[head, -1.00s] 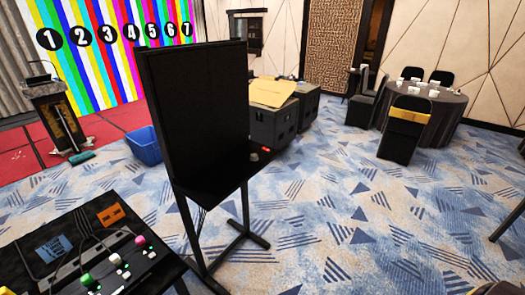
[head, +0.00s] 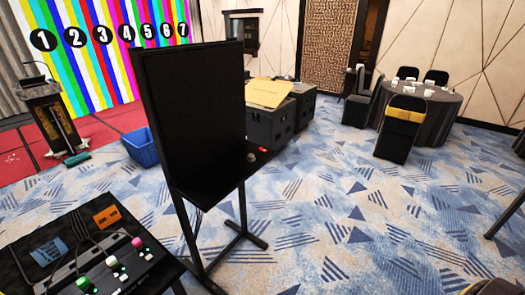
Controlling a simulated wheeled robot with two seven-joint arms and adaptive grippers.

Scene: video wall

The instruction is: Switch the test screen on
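The test screen (head: 195,115) is a black panel upright on a black stand in the middle of the head view. Its face is dark. A small shelf (head: 232,180) sticks out at its lower right, with a small reddish and pale item (head: 257,151) on it, too small to make out. A control box (head: 115,265) with green, white and pink knobs sits on a black table at the lower left. Neither of my grippers can be made out in the head view.
A striped video wall (head: 110,50) numbered 1 to 7 stands at the back left, with a lectern (head: 50,115) before it. A blue bin (head: 141,147) and black cases (head: 272,122) stand behind the screen. A round table (head: 440,115) with chairs is at the right. Patterned carpet is open at right.

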